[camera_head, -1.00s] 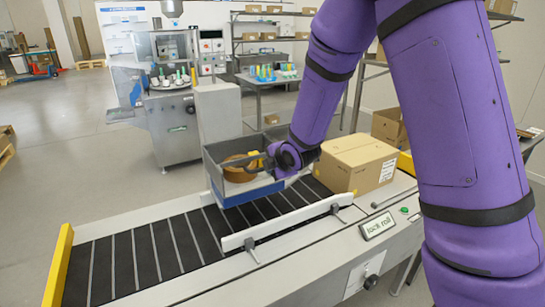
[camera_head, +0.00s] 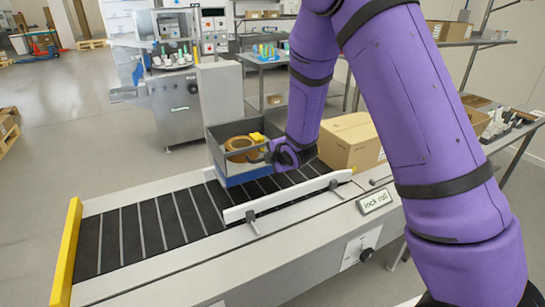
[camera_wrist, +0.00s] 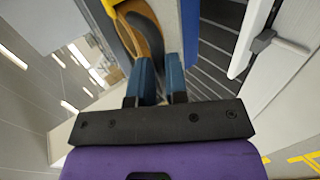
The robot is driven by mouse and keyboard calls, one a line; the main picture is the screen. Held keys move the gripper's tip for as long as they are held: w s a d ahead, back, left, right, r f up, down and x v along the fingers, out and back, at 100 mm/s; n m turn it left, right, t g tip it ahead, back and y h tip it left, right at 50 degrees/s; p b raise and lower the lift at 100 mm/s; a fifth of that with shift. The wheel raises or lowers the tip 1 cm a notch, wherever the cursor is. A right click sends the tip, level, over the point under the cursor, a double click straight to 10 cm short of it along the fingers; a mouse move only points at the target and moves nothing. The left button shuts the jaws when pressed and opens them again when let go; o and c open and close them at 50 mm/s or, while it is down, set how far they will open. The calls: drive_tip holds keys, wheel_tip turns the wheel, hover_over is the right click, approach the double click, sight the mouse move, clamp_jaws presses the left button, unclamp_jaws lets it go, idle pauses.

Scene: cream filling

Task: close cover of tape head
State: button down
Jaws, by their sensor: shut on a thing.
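The tape head (camera_head: 213,150) is an open-topped grey box with a blue lower edge, standing over the conveyor. Inside it are a brown tape roll (camera_head: 238,143) and a yellow part (camera_head: 257,137). My gripper (camera_head: 268,157) is at the near right side of the box. In the wrist view, my two blue fingers (camera_wrist: 162,82) are close together at a grey panel edge (camera_wrist: 168,35) beside the tape roll. They look shut on this panel, which seems to be the cover. The exact contact is hidden by the fingers.
A cardboard box (camera_head: 348,142) sits on the conveyor (camera_head: 150,230) just right of the tape head. A white guide rail (camera_head: 285,197) runs along the near side. A grey column (camera_head: 220,92) rises behind the tape head. The left conveyor stretch is clear.

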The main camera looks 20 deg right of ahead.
drive_tip(key=c, duration=1.1)
unclamp_jaws()
drive_tip(key=v, duration=1)
drive_tip(key=shift+s+d+r, duration=0.15)
drive_tip(key=shift+s+r, duration=0.05)
drive_tip(key=shift+s, duration=0.15)
drive_tip(key=s+d+r+m+g+h, duration=0.1)
drive_tip(key=s+d+r+m, duration=0.2)
drive_tip(key=s+r+m, duration=0.35)
drive_tip(key=s+d+r+m+g+h, duration=0.1)
drive_tip(key=s+d+r+m+g, duration=0.15)
drive_tip(key=s+r+m, duration=0.65)
drive_tip(key=s, duration=0.3)
drive_tip(key=s+d+r+m+g, duration=0.1)
drive_tip(key=s+r+m, duration=0.1)
drive_tip(key=s, duration=0.4)
drive_tip(key=s+r+m+g, duration=0.1)
drive_tip(key=s+r+m, duration=0.1)
drive_tip(key=s, duration=0.4)
drive_tip(key=shift+s+d+r+m, duration=0.1)
drive_tip(key=shift+r+m, duration=0.1)
drive_tip(key=shift+r, duration=0.2)
drive_tip(key=shift+s+d+r+m, duration=0.1)
drive_tip(key=shift+r+m, duration=0.05)
drive_tip(key=shift+r, duration=0.25)
